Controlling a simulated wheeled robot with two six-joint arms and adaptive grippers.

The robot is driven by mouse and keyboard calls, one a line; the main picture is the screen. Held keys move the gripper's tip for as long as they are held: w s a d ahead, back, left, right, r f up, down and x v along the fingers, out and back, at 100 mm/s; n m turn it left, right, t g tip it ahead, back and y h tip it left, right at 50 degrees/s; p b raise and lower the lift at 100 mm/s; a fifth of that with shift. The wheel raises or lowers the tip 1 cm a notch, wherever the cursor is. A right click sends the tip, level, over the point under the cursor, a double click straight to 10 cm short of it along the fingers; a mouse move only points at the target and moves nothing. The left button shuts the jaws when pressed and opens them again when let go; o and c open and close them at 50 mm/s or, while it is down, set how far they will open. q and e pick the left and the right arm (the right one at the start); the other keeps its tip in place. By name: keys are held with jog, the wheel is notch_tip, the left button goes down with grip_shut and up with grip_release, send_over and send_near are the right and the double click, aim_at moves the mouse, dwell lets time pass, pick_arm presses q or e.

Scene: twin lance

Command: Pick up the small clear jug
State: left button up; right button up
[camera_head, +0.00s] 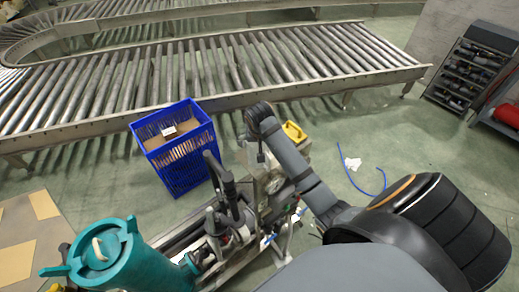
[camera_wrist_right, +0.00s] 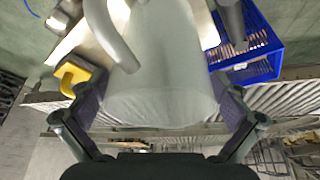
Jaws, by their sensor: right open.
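The small clear jug (camera_wrist_right: 160,65) fills the middle of the right wrist view, with its curved pale handle (camera_wrist_right: 110,35) at the upper left. My right gripper (camera_wrist_right: 160,104) is open, with one purple-padded finger on each side of the jug's near end. I cannot tell whether the pads touch it. In the head view my right gripper (camera_head: 262,152) is small and dark at the end of my grey arm, over the machine bench. The jug is too small or too hidden to make out surely there. My left gripper is not in view.
A blue crate (camera_head: 178,165) with cardboard inside stands close behind the bench. A yellow object (camera_head: 294,131) lies to its right. Black upright machine parts (camera_head: 228,195) rise left of my gripper. A teal container (camera_head: 108,255) is at the lower left. A roller conveyor (camera_head: 200,70) runs behind.

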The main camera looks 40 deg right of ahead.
jog(key=shift+w+d+f, duration=0.1)
jog(key=shift+w+f, duration=0.05)
jog(key=shift+f, duration=0.25)
jog(key=shift+r, duration=0.1)
jog(key=c, duration=1.1)
jog(key=shift+c, duration=0.2)
